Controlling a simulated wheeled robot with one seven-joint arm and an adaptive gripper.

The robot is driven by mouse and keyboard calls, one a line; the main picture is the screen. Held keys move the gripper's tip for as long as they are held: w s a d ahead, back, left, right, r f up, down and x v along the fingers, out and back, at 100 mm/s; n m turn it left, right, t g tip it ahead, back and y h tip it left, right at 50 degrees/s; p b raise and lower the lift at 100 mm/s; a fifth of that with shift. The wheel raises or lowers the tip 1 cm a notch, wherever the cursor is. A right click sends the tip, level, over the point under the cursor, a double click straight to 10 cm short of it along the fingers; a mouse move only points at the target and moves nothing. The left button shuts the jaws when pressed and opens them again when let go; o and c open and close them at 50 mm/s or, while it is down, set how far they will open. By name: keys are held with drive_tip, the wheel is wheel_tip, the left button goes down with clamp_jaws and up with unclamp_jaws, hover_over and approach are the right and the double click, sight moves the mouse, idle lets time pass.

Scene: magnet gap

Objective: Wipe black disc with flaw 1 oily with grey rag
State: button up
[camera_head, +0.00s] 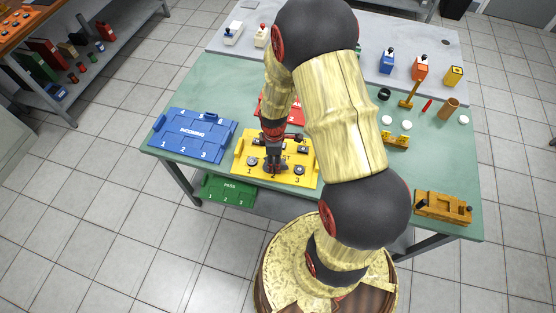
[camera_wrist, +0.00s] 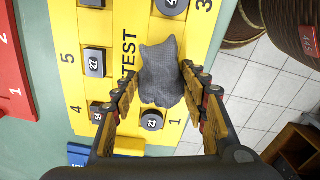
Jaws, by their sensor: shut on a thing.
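My gripper (camera_wrist: 160,88) is shut on a grey rag (camera_wrist: 160,70), which hangs between the fingertips over the yellow TEST tray (camera_wrist: 122,20). In the head view my gripper (camera_head: 273,167) is over the front middle of the yellow tray (camera_head: 240,172). The rag covers the place of slot 2, so what lies there is hidden. A round black disc (camera_wrist: 152,119) sits at slot 1 beside the rag, and another round black disc (camera_wrist: 172,4) sits at slot 3. No oily flaw can be made out. I cannot tell whether the rag touches a disc.
Square dark pieces (camera_wrist: 95,62) sit in the tray's back row. A blue INCOMING tray (camera_head: 192,133) is to the left, a red tray (camera_head: 294,117) behind. A green PASS tray (camera_head: 228,190) is below the green table. Tools and white discs (camera_head: 387,119) stand at the right.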

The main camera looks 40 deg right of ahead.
drive_tip(key=shift+w+a, duration=0.35)
drive_tip(key=shift+a, duration=0.15)
drive_tip(key=shift+s+d, duration=0.1)
drive_tip(key=shift+s+d, duration=0.8)
drive_tip(key=shift+d, duration=0.25)
drive_tip(key=shift+w+a, duration=0.9)
drive_tip(key=shift+a, duration=0.25)
drive_tip(key=shift+s+d, duration=0.1)
drive_tip(key=shift+d, duration=0.05)
drive_tip(key=shift+s+d, duration=0.75)
drive_tip(key=shift+d, duration=0.3)
